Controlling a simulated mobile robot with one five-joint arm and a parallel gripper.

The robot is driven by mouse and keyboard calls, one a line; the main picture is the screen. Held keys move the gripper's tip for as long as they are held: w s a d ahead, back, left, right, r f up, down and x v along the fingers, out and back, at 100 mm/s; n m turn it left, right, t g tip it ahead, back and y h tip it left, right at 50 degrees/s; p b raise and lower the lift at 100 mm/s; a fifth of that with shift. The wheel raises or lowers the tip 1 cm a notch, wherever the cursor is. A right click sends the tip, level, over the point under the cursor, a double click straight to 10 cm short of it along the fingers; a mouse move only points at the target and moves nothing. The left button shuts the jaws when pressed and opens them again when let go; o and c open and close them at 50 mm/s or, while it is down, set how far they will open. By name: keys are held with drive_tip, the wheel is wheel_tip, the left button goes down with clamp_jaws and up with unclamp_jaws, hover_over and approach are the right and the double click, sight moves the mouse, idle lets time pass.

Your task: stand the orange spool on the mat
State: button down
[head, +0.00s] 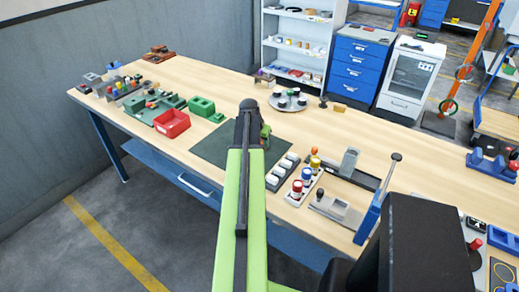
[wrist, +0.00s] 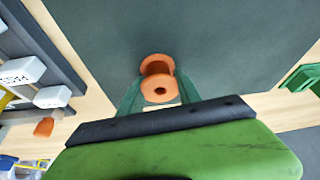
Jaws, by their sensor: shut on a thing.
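The orange spool (wrist: 159,87) shows in the wrist view between the two green fingers of my gripper (wrist: 160,98), which is shut on it. One flange with a dark centre hole faces the camera. The dark grey-green mat (wrist: 215,40) fills the view behind the spool. I cannot tell whether the spool touches the mat or hangs above it. In the head view my arm reaches out over the mat (head: 210,148), and the arm hides the spool.
A red bin (head: 172,124) and green blocks (head: 201,106) stand left of the mat. A grey rack with white blocks (head: 283,172) and a holder with coloured spools (head: 304,181) stand close to its right. A round tray (head: 288,104) with dark items is behind it.

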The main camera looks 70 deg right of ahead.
drive_tip(key=c, duration=0.8)
unclamp_jaws()
drive_tip(key=shift+c, duration=0.2)
drive_tip(key=shift+r+p, duration=0.35)
drive_tip(key=shift+r, duration=0.05)
drive_tip(key=p+v, duration=1)
drive_tip(key=v, duration=0.1)
drive_tip(key=shift+a, duration=0.25)
drive_tip(key=shift+r, duration=0.1)
